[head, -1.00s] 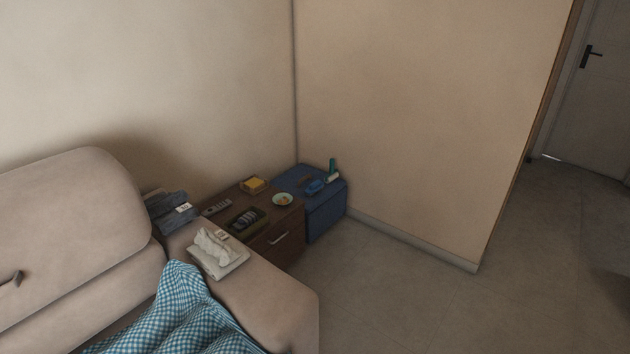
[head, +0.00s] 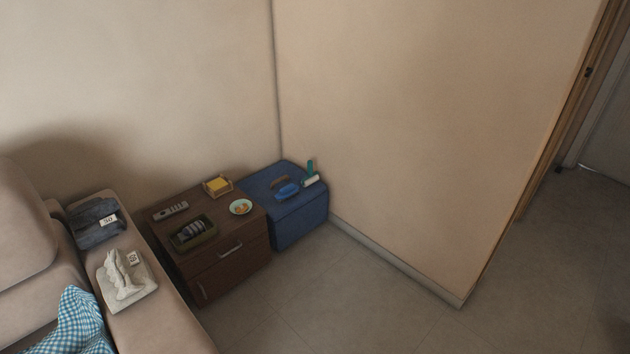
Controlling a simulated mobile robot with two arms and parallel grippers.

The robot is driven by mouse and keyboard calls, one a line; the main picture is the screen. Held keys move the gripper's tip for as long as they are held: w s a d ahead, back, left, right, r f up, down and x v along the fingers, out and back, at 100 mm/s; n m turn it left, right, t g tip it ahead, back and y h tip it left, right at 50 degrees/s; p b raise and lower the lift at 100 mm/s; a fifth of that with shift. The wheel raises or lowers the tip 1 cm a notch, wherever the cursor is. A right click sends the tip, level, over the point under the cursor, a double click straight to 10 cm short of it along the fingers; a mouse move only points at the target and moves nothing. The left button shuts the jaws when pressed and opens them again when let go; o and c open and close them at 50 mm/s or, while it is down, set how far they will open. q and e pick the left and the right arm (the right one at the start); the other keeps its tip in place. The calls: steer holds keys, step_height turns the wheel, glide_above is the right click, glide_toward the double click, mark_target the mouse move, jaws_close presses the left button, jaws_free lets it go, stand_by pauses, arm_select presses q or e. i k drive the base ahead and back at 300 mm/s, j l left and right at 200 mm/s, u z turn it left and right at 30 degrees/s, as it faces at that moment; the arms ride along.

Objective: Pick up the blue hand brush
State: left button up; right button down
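The blue hand brush (head: 287,191) lies on top of a blue box (head: 303,219) in the corner of the room. A brown item (head: 281,182) lies just behind it, and a teal-handled lint roller (head: 310,173) with a white roll is to its right on the same box. Neither of my grippers shows in the head view.
A dark wooden nightstand (head: 222,259) stands left of the box, bearing a remote (head: 170,211), a dark green tray (head: 194,235), a yellow sponge holder (head: 217,186) and a small bowl (head: 240,207). A beige sofa (head: 168,318) fills the lower left. The floor (head: 340,300) in front is clear.

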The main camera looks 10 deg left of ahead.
mark_target(290, 190)
steer(key=i+l, duration=0.95)
steer(key=i, duration=0.25)
steer(key=i+j, duration=0.2)
steer(key=i, duration=0.25)
steer(key=i+j, duration=0.2)
steer(key=i, duration=0.3)
